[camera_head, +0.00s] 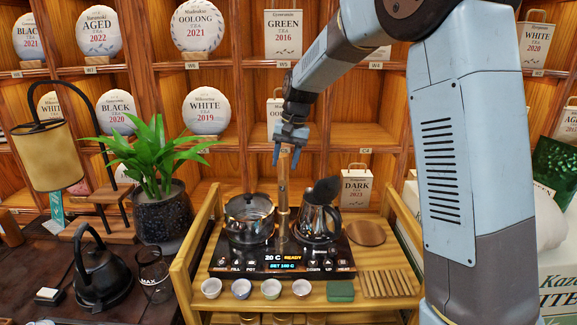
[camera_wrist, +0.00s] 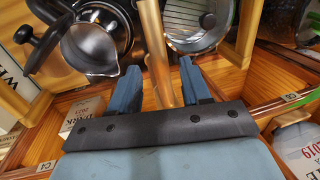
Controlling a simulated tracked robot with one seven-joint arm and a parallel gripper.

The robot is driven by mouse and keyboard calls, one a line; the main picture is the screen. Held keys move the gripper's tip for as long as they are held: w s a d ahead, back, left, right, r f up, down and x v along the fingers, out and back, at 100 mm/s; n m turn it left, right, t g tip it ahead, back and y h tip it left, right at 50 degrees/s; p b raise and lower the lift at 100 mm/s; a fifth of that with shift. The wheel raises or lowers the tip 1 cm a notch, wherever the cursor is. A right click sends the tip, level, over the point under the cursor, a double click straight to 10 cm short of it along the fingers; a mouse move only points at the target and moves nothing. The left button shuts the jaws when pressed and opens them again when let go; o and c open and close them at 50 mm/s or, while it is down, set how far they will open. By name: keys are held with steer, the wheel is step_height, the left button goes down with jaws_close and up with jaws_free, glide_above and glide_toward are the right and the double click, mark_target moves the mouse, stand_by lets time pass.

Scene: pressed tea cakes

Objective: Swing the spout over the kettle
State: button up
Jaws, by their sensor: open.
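The brass spout (camera_head: 282,195) stands between the glass-walled pot (camera_head: 248,222) on the left and the steel kettle (camera_head: 316,222) on the right of the black tea stove (camera_head: 285,258). The stove display reads 20 C, READY, SET 100 C. My gripper (camera_head: 285,157) is open, pointing down at the spout's upper end. In the wrist view the spout (camera_wrist: 158,45) runs up between my open fingers (camera_wrist: 158,72), apparently without contact. There the kettle (camera_wrist: 92,45) is left and the pot (camera_wrist: 198,38) right. I cannot tell exactly which vessel the outlet faces.
A wooden tea trolley (camera_head: 190,265) with raised side rails carries the stove. Several small cups (camera_head: 241,289), a green cloth (camera_head: 340,291) and a slatted rack (camera_head: 386,284) lie in front. A potted plant (camera_head: 162,215) and black kettle (camera_head: 100,275) stand left. Tea shelves rise behind.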

steer(key=shift+a+f, duration=0.2)
steer(key=shift+f, duration=0.85)
steer(key=shift+c, duration=0.2)
jaws_close()
